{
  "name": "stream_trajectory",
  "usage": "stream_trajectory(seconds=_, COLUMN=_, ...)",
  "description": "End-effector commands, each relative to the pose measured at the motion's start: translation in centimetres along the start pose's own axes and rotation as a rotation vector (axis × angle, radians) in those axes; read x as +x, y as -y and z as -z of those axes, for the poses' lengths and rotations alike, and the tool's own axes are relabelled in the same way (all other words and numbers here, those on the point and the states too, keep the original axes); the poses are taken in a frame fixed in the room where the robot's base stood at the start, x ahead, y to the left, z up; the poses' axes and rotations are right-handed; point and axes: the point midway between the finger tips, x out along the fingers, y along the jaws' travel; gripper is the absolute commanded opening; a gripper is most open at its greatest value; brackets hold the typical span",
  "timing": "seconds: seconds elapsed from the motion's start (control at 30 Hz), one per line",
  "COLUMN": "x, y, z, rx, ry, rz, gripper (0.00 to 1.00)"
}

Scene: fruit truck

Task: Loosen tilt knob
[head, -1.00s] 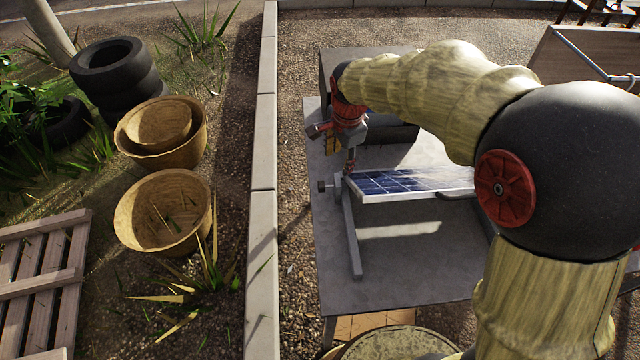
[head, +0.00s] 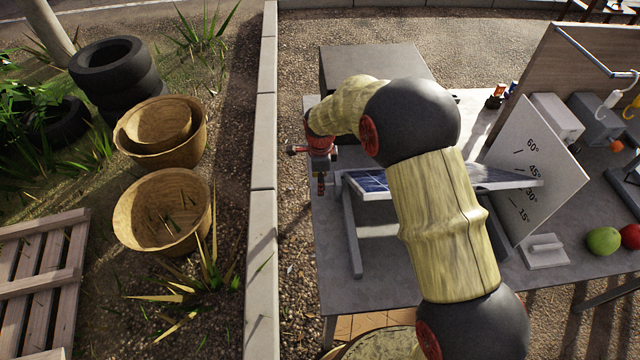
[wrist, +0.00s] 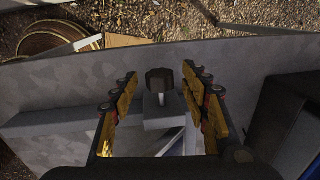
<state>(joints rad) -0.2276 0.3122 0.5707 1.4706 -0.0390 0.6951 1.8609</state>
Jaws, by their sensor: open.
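The tilt knob (wrist: 160,79) is dark and many-sided, on a pale metal shaft, in the middle of the wrist view. My gripper (wrist: 159,72) is open, with one yellow-padded finger on each side of the knob; gaps show on both sides. In the head view, my gripper (head: 321,186) points down at the left end of the panel stand, and I cannot make out the knob there. The blue solar panel (head: 367,181) rests tilted on a grey stand (head: 351,235), partly behind my arm. A white angle board (head: 530,165), marked 15° to 60°, stands at the panel's right end.
A grey box (head: 365,62) stands at the back of the table (head: 325,262). A green fruit (head: 603,240) and a red fruit (head: 631,236) lie at the right. A concrete curb (head: 262,230) runs left of the table, with baskets (head: 165,215) beyond it.

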Motion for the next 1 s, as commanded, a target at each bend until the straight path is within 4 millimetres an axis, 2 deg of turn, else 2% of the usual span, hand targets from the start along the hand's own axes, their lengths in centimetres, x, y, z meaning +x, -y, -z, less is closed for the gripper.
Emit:
stream_trajectory(seconds=0.13, x=1.13, y=0.03, z=0.01, rx=0.000, ry=0.000, rz=0.001, gripper=0.46)
stream_trajectory(seconds=0.43, x=1.32, y=0.03, z=0.01, rx=-0.001, ry=0.000, rz=0.001, gripper=0.46)
stream_trajectory(seconds=1.0, x=1.32, y=0.01, z=0.01, rx=-0.001, ry=0.000, rz=0.001, gripper=0.14)
